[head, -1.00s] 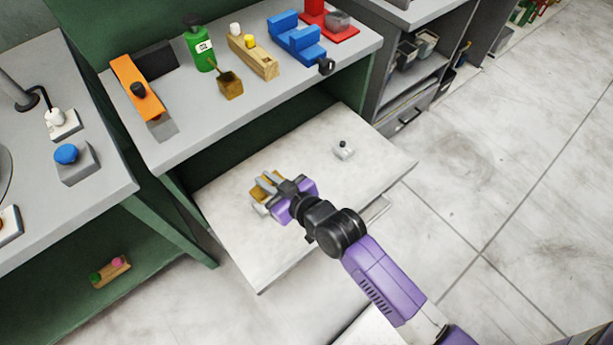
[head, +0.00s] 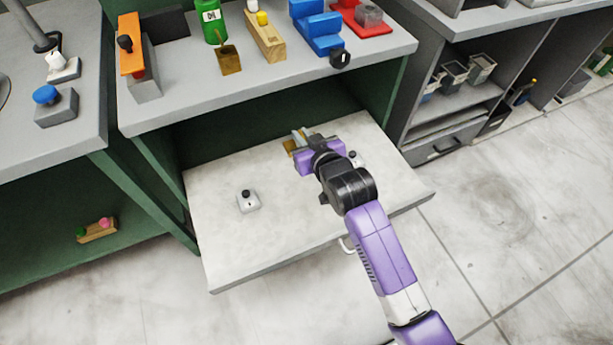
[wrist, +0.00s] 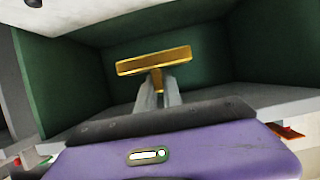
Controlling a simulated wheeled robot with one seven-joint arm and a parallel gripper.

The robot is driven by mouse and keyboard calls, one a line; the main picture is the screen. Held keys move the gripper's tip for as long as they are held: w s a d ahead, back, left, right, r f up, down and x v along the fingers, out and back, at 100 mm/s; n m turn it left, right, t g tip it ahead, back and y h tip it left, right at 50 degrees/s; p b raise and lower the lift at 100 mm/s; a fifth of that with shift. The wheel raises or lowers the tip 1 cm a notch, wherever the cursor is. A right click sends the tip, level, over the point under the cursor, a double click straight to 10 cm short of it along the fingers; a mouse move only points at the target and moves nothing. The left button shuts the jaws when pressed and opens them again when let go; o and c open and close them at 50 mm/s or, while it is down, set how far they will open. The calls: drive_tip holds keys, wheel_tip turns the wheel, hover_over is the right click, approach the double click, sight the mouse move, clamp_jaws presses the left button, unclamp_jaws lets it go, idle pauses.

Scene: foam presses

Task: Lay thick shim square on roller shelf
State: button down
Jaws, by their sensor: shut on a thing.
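The thick shim, a yellow-brown bar (wrist: 154,61), is held crosswise between the fingertips of my gripper (wrist: 158,85). In the wrist view it looks slightly tilted, in front of the green inside of the bench. In the head view only a bit of the shim (head: 290,147) shows beside my gripper (head: 301,140), which is shut on it near the back of the pulled-out pale shelf (head: 285,225). I take this to be the roller shelf. I cannot tell whether the shim touches it.
A small grey block with a black knob (head: 248,203) stands on the shelf's left part. A similar one (head: 356,158) is partly hidden behind my arm at right. The bench top (head: 190,75) overhangs the shelf's back. The shelf's front middle is clear.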

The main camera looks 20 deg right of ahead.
wheel_tip(320, 180, down, 16)
drive_tip(key=b, duration=0.3)
drive_tip(key=shift+f, duration=0.1)
drive_tip(key=shift+f+b, duration=0.4)
drive_tip(key=shift+b, duration=0.1)
drive_tip(key=shift+f, duration=0.25)
drive_tip(key=c, duration=1.5)
unclamp_jaws()
